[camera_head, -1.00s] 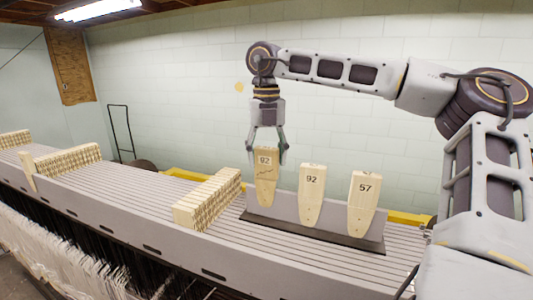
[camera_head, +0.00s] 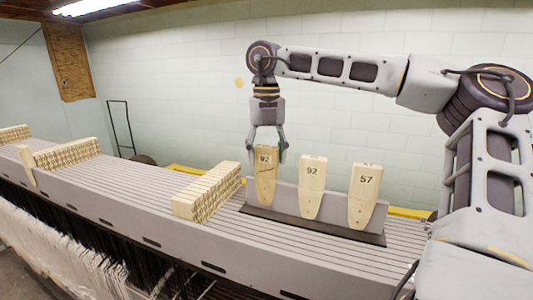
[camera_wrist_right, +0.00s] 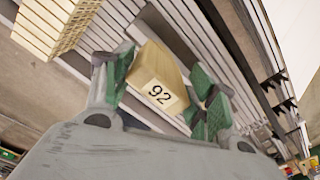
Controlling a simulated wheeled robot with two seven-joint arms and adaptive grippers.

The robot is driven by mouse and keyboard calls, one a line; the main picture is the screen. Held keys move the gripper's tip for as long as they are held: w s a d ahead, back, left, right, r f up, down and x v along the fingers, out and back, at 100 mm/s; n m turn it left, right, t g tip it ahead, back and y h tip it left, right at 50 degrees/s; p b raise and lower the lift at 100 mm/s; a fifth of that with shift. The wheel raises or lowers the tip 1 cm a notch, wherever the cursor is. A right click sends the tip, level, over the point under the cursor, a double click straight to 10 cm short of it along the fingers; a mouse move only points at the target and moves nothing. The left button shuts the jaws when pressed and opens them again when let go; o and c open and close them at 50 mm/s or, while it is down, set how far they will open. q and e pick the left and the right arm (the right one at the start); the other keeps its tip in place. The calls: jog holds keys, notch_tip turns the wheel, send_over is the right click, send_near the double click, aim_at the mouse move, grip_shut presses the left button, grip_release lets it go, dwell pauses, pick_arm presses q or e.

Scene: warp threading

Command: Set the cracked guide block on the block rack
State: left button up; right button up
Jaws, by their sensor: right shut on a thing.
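The cracked guide block (camera_head: 265,184), pale wood marked 92 with a dark crack line across its face, stands at the left end of the grey block rack (camera_head: 285,208). My right gripper (camera_head: 266,152) comes down from above and is shut on its top end. In the right wrist view the block (camera_wrist_right: 157,72) sits between the green finger pads of the gripper (camera_wrist_right: 165,88). The block looks upright against the rack; whether its lower end bears on the rack's base I cannot tell. My left gripper does not show.
Two more wooden blocks, one marked 92 (camera_head: 312,188) and one marked 57 (camera_head: 363,197), stand on the rack to the right. A row of wooden blocks (camera_head: 208,193) sits on the slatted grey bed (camera_head: 130,188) left of the rack. Bare slats lie between the rows.

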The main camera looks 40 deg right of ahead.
jog(key=shift+f+b, duration=0.4)
jog(key=shift+f, duration=0.15)
dwell(0.7)
jog(key=o, duration=0.9)
jog(key=shift+o, duration=0.2)
jog(key=shift+r, duration=0.1)
jog(key=shift+r, duration=5.9)
